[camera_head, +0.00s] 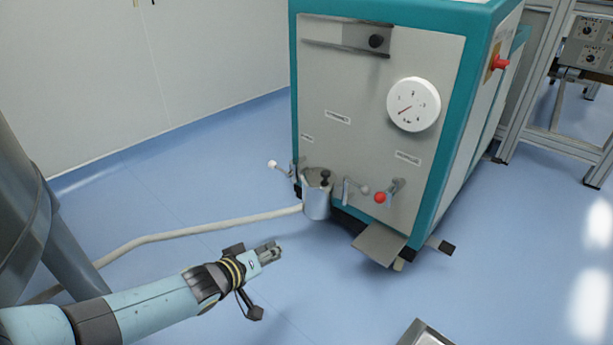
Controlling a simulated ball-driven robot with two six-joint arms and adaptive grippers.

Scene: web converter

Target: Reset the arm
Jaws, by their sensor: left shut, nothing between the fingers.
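My left arm comes in from the lower left. Its gripper (270,251) is shut and empty, held above the blue floor, in front of the machine and below its metal canister. The machine (345,120) is a teal-framed cabinet with a pale front and a round white gauge (413,104). My right gripper does not show.
A pale hose (190,229) runs from the canister across the floor to the left. A large grey metal vessel (30,200) stands at the left edge. A metal frame (540,90) stands at the right. A metal corner (424,333) shows at the bottom. Floor (500,250) is clear at the right.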

